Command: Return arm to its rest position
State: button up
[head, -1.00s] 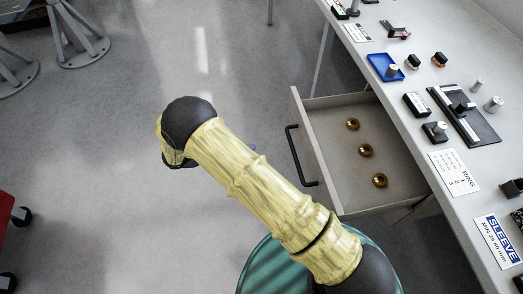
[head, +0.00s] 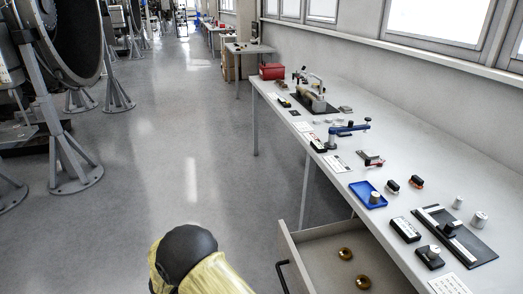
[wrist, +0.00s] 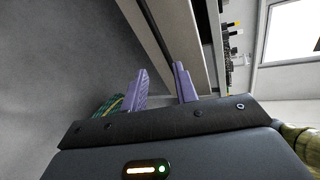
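My gripper (wrist: 162,88) shows in the wrist view with its two purple fingers apart and nothing between them. Past the fingertips is a pale panel edge, which looks like part of the bench drawer. In the head view only the yellow upper part of my arm shows at the bottom, and the gripper is hidden or out of frame there. The open drawer (head: 312,247) stands out from the bench at the lower right, with two brass rings (head: 345,254) (head: 362,281) visible inside it.
The long workbench (head: 345,150) runs along the right wall. It carries a blue tray (head: 360,197), a blue-armed tool (head: 345,130), a black fixture (head: 455,236) and a red box (head: 271,71). Engine stands (head: 70,165) are at the left. The floor (head: 190,130) between is clear.

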jog(key=s+d+r+m+y, duration=0.3)
jog(key=d+r+m+y, duration=0.3)
jog(key=m, duration=0.6)
jog(key=s+d+r+m+y, duration=0.2)
jog(key=d+r+m+y, duration=0.1)
jog(key=d+m, duration=0.7)
jog(key=s+d+r+m+y, duration=0.3)
jog(key=d+r+m+y, duration=0.25)
jog(key=m, duration=0.75)
notch_tip(320, 180, up, 12)
jog(key=p, duration=1.2)
jog(key=shift+d+m+t+h+p, duration=0.3)
jog(key=shift+m+h, duration=0.05)
jog(key=shift+m, duration=0.05)
